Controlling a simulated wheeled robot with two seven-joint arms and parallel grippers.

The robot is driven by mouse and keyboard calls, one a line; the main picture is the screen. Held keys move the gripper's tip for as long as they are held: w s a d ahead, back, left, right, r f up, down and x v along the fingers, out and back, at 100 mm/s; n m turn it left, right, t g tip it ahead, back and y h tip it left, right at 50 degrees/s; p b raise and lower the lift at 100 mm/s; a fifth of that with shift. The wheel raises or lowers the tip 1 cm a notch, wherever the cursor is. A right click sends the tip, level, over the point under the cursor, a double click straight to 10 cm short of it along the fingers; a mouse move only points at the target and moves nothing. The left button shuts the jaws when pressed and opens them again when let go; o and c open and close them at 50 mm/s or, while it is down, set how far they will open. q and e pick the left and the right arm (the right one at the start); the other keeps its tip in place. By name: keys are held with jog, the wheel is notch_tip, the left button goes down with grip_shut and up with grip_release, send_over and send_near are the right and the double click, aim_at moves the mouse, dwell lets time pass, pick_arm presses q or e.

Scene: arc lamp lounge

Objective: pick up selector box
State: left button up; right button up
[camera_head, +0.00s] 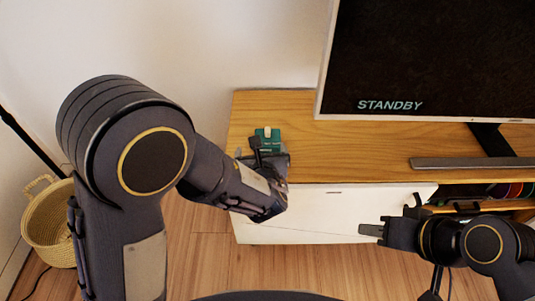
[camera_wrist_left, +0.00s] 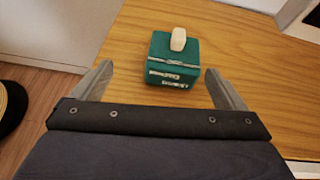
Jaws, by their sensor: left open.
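The selector box is a small green box with a cream knob on top and pale labels on its side. It sits on the wooden cabinet top, showing in the head view (camera_head: 272,145) and in the left wrist view (camera_wrist_left: 174,72). My left gripper (camera_wrist_left: 157,78) is open, with one finger on either side of the box's near end in that picture. A gap shows between each finger and the box. In the head view my left wrist partly hides the box's near side. My right gripper (camera_head: 392,216) is in front of the cabinet, open and empty, away from the box.
A screen (camera_head: 425,60) reading STANDBY stands on the wooden cabinet (camera_head: 335,150), with a grey bar (camera_head: 465,163) before it. The cabinet top between box and screen is clear. A woven basket (camera_head: 50,225) stands on the floor at left. A wall lies behind.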

aim_at(268, 142)
pick_arm(q)
jog(key=shift+d+f+m, duration=0.55)
jog(key=shift+d+m, duration=0.05)
jog(key=shift+d, duration=0.25)
jog(key=shift+w+d+f+h, duration=0.15)
jog(key=shift+w+h, duration=0.15)
jog(key=b+x, duration=0.2)
jog(key=x, duration=0.4)
jog(key=shift+w+f, duration=0.1)
jog(key=shift+w, duration=0.4)
jog(key=shift+c, duration=0.4)
jog(key=c, duration=1.2)
